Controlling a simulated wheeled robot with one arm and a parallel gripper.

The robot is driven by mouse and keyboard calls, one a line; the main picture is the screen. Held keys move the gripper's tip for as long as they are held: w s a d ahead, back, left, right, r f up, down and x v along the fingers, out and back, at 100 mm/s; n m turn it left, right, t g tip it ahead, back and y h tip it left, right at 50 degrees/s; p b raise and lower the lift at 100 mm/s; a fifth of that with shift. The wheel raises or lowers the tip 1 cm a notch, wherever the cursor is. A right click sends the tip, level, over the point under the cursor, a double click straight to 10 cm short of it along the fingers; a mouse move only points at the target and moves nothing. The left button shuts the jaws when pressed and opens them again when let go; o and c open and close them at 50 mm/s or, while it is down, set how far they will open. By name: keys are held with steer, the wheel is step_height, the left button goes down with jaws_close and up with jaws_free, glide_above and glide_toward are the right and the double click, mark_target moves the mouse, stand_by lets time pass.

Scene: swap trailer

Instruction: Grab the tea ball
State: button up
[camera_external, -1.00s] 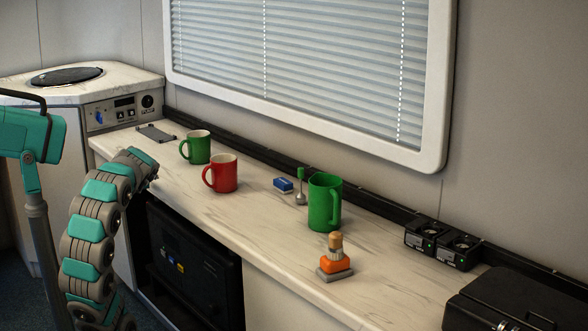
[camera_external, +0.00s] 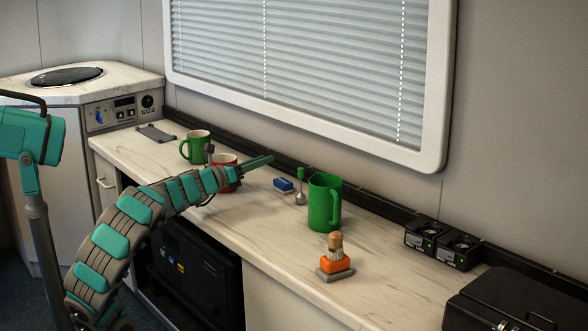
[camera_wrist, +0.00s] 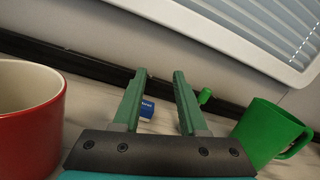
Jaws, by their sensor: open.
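The tea ball (camera_external: 300,196), a small silver ball with an upright green handle, stands on the counter between the blue box and the large green mug. In the wrist view only its green handle top (camera_wrist: 205,96) shows clearly, just right of the right finger; the rest is hidden. My gripper (camera_wrist: 164,76) is open and empty, its two green fingers pointing toward the back of the counter. In the external view my gripper (camera_external: 262,161) is above the counter, left of the tea ball and apart from it.
A red mug (camera_wrist: 28,125) is close on the left, and the large green mug (camera_wrist: 266,132) on the right. A blue box (camera_wrist: 147,108) shows between the fingers. Another green mug (camera_external: 197,148) stands further left. An orange-based object (camera_external: 335,265) stands nearer the front.

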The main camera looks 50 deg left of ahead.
mark_target(301, 192)
steer(key=d+f+m+h, duration=0.1)
steer(key=d+f+m, duration=0.1)
steer(key=d+f+m+g+h, duration=0.1)
steer(key=d+f+m+h, duration=0.1)
steer(key=d, duration=0.1)
steer(key=s+d+f+m+g+h, duration=0.1)
steer(key=d+f+m, duration=0.1)
steer(key=shift+d+m+h, duration=0.3)
steer(key=shift+d+h, duration=0.05)
steer(key=shift+h, duration=0.05)
steer(key=shift+x, duration=3.7)
steer(key=shift+a, duration=0.1)
jaws_close()
